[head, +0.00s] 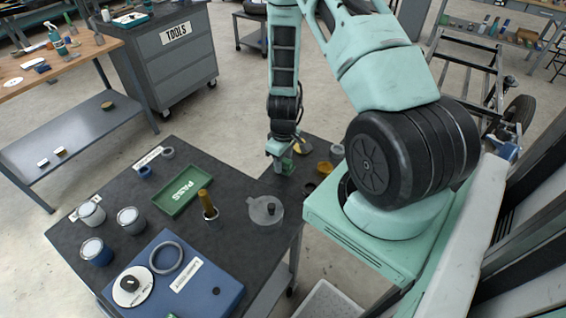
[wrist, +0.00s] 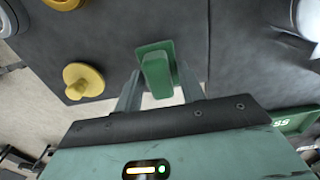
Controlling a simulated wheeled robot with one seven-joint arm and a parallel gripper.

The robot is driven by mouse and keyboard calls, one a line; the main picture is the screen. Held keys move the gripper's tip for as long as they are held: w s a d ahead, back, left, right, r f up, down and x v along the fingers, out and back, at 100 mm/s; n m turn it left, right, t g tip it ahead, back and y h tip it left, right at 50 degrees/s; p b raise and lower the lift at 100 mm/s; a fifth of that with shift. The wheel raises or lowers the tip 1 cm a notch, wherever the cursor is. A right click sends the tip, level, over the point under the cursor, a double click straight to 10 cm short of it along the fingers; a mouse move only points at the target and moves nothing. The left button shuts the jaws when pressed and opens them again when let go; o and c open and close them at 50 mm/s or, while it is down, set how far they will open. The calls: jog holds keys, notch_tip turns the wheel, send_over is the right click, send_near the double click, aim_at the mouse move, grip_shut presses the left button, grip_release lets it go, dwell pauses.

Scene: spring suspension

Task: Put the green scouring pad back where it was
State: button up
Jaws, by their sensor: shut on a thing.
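My gripper (head: 282,160) is over the far right part of the dark worktops. In the wrist view its two fingers (wrist: 158,88) are closed on the green scouring pad (wrist: 157,74), one on each side. The pad shows a wider flat green part with a narrower green block on it.
A yellow knobbed piece (wrist: 83,82) lies near the pad. A green PASS tray (head: 181,191), a clear disc with a dark knob (head: 265,210), an amber-handled tool (head: 207,203), several paint cans (head: 131,219) and a blue board (head: 215,290) occupy the near worktop. Floor shows at the worktop gap.

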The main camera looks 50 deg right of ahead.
jog(key=shift+f, duration=0.9)
jog(key=o, duration=0.9)
jog(key=shift+o, duration=0.2)
notch_tip(320, 180, up, 12)
jog(key=shift+a+r+b, duration=0.1)
jog(key=shift+b, duration=0.65)
